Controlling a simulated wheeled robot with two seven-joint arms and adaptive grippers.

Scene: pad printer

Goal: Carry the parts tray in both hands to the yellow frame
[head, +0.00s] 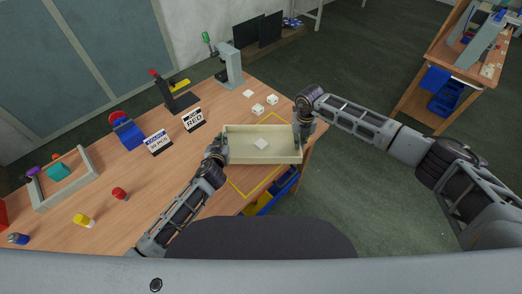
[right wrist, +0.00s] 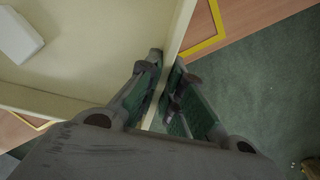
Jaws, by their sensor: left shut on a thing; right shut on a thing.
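The cream parts tray (head: 262,157) is held between my two grippers in the head view, with a small white block (head: 261,144) inside it. My left gripper (head: 222,149) is shut on the tray's left end wall. My right gripper (head: 301,138) is shut on its right end wall. In the right wrist view, my right gripper (right wrist: 168,95) has one finger on each side of the tray wall (right wrist: 179,35). The yellow frame (head: 246,190) is marked on the table and shows on the near and far sides of the tray, which hides its middle. The gap between tray and table is hard to judge.
The wooden table (head: 160,190) carries a sign reading RED (head: 194,120), another sign (head: 158,142), a grey press (head: 229,64) and several white blocks (head: 258,109). A second tray (head: 64,180) stands at the left. Blue and yellow bins (head: 272,193) sit below the table's right edge.

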